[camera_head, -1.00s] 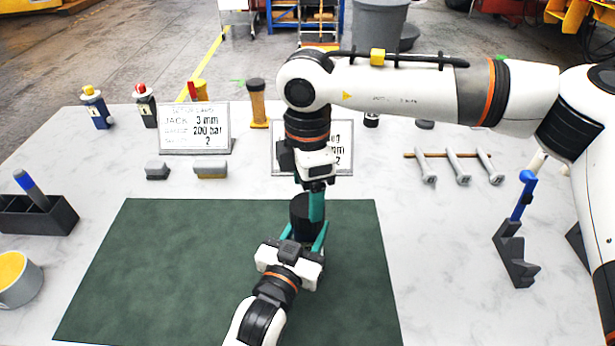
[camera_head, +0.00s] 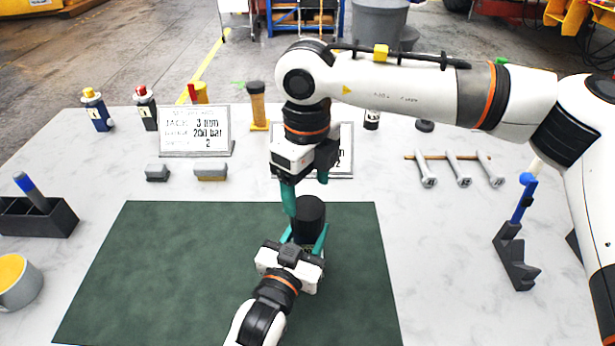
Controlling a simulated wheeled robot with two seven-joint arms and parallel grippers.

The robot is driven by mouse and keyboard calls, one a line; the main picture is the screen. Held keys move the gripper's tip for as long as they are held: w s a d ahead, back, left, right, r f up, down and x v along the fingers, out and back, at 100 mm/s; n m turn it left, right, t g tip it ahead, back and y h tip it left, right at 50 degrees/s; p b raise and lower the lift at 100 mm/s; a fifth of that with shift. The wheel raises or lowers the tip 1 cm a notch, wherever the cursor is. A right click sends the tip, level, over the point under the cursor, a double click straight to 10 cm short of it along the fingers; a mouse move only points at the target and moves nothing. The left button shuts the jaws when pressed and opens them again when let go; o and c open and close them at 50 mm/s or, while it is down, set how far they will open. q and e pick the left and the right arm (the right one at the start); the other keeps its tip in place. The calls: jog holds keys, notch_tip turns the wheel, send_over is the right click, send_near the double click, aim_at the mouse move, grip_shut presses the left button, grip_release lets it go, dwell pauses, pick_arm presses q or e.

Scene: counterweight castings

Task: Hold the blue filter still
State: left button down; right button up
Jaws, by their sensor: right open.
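A dark, nearly black cylinder (camera_head: 311,212) stands upright on the green mat (camera_head: 180,270). It appears to be the filter, though no blue shows on it. My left gripper (camera_head: 305,240) comes in from the bottom. Its teal fingers lie on either side of the cylinder's lower part and look closed on it, with the contact partly hidden. My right gripper (camera_head: 306,192) hangs above and slightly left of the cylinder's top. Its teal fingers are apart with nothing between them.
A sign (camera_head: 195,130) stands behind the mat; another is partly hidden by my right arm. A blue-handled tool (camera_head: 522,200) stands in a dark holder. A black box (camera_head: 40,217) and grey cup (camera_head: 18,280) are left.

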aim_at(308, 207)
jog(key=n, duration=0.4)
jog(key=shift+r, duration=0.1)
jog(key=n, duration=0.6)
jog(key=shift+r+n, duration=0.2)
jog(key=shift+n, duration=0.2)
jog(key=n, duration=0.4)
jog(key=shift+r, duration=0.1)
jog(key=n, duration=0.6)
jog(key=shift+r, duration=0.2)
jog(key=shift+f, duration=0.1)
jog(key=shift+f, duration=3.95)
jog(key=shift+c, duration=0.3)
